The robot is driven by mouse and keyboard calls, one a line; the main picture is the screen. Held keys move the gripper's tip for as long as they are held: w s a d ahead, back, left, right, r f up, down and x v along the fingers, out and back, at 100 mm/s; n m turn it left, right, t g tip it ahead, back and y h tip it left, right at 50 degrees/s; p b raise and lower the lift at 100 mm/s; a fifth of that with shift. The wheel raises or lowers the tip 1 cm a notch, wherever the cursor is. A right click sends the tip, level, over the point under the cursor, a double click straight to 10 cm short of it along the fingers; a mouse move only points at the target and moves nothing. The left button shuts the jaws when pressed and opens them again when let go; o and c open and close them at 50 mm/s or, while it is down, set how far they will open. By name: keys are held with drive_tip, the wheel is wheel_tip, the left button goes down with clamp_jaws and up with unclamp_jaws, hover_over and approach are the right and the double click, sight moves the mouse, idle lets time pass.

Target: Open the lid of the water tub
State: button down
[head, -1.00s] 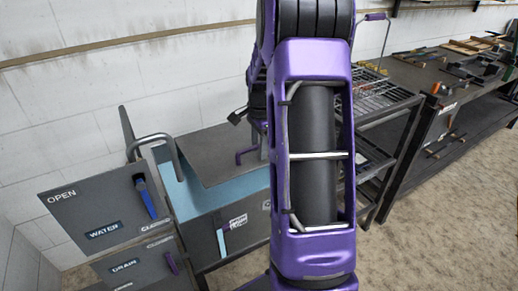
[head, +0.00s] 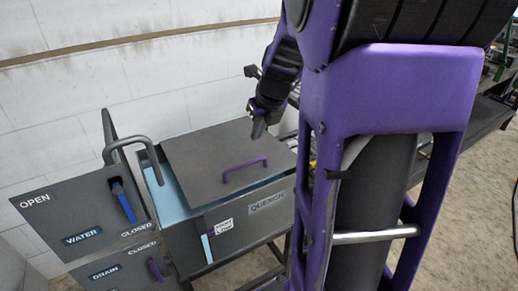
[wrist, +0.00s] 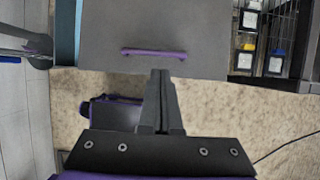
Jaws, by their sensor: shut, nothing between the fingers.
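The water tub (head: 178,237) stands against the wall, with a "QUENCH" label on its front. Its flat grey lid (head: 200,152) lies on top, with a purple bar handle (head: 244,170) near its front edge. A light blue strip of the tub shows along the lid's left side. My gripper (head: 259,130) is above the back right part of the lid, apart from the handle. In the wrist view, my shut, empty fingers (wrist: 160,74) point toward the lid (wrist: 150,25), just below and right of the handle (wrist: 153,53) in the picture.
A curved grey spout (head: 131,140) rises at the tub's left. Beside it are a "WATER" panel (head: 75,212) with a blue lever (head: 124,203) and a "DRAIN" panel (head: 110,273). A dark bench (head: 485,110) stands far right. My arm hides the area right of the tub.

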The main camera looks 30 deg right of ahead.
drive_tip(key=b+x, duration=0.2)
drive_tip(key=x, duration=0.8)
drive_tip(key=shift+w, duration=0.1)
drive_tip(key=shift+w+r+p, duration=0.2)
drive_tip(key=shift+r+p, duration=0.2)
drive_tip(key=shift+r, duration=0.3)
idle(0.4)
drive_tip(key=shift+w+r+p, duration=0.35)
drive_tip(key=shift+r+p, duration=0.4)
drive_tip(key=shift+r, duration=0.1)
